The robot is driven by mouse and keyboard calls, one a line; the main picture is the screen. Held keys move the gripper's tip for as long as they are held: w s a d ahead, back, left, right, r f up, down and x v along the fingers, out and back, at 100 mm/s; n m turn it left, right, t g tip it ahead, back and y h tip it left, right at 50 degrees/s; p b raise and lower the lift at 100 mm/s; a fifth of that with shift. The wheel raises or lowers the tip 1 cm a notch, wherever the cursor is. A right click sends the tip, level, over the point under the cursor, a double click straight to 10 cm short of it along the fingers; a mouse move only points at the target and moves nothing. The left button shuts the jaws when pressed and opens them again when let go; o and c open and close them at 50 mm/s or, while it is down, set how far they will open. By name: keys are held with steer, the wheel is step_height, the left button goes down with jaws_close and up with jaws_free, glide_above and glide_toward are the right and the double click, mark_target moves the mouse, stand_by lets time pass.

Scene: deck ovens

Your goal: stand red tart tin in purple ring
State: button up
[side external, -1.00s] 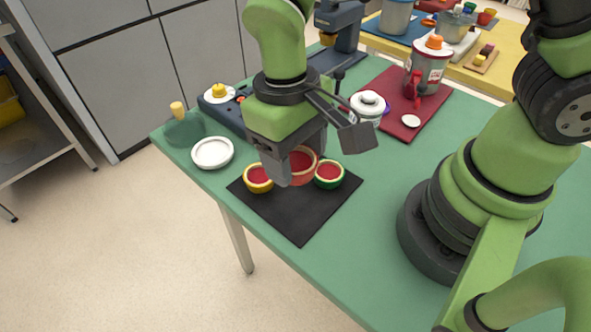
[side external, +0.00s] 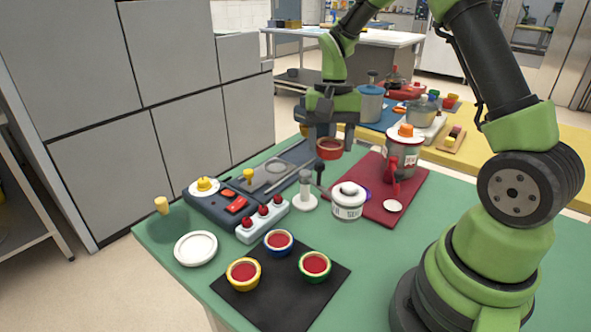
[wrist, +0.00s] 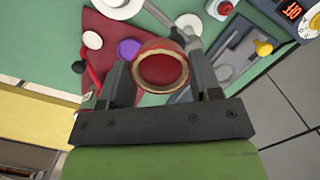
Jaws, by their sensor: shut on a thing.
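My gripper (side external: 330,142) is shut on the red tart tin (side external: 329,151) and holds it up in the air above the back of the green table, left of the grey pot. In the wrist view the tin (wrist: 160,70) sits between both fingers, its round pale rim and red inside facing the camera. In the side view only a sliver of purple (side external: 366,193) shows behind the white jar.
A black mat (side external: 290,312) holds yellow (side external: 243,273), blue (side external: 279,242) and green (side external: 315,266) tins. The white jar (side external: 348,202) and the grey pot (side external: 402,152) on a red board (side external: 418,187) stand near the purple ring. A blue-grey device (side external: 215,210) is at left.

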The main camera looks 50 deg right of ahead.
steer(key=s+d+m, duration=0.3)
steer(key=d+m, duration=0.1)
steer(key=d, duration=0.6)
steer(key=shift+s+a+f, duration=0.1)
steer(key=shift+f, duration=3.15)
steer(key=shift+a+f, duration=0.1)
steer(key=shift+f, duration=3.1)
steer(key=shift+f, duration=0.6)
steer(key=o, duration=0.7)
steer(key=shift+c, duration=0.2)
step_height(320, 180, up, 11)
steer(key=d, duration=0.1)
steer(key=shift+w, duration=0.2)
